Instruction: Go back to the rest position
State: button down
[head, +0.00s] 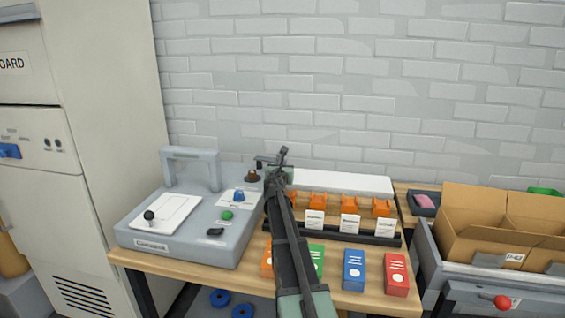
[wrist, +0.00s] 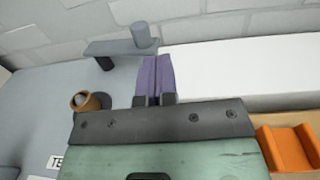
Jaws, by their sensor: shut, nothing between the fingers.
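My gripper (wrist: 157,75) shows in the wrist view with its two purple fingers together and nothing between them. In the head view my gripper (head: 279,172) is over the back right of the grey machine, largely hidden by my own arm. A grey lever-like bar with an upright cylinder (wrist: 140,35) stands just beyond and left of the fingertips in the wrist view. I cannot tell whether the fingers touch it. A brown knob (wrist: 90,101) is left of the gripper. No marker for the rest position shows.
The grey machine (head: 143,228) with a handle and several knobs is on the wooden table (head: 240,280). Orange holders (head: 350,203) stand in a dark rack, with coloured boxes (head: 354,270) in front. An open cardboard box (head: 480,208) is at right, a tall cabinet (head: 90,120) at left.

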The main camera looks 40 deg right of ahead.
jog(key=s+d+v, duration=0.1)
jog(key=v, duration=0.6)
jog(key=shift+s, duration=0.35)
jog(key=shift+a+r, duration=0.1)
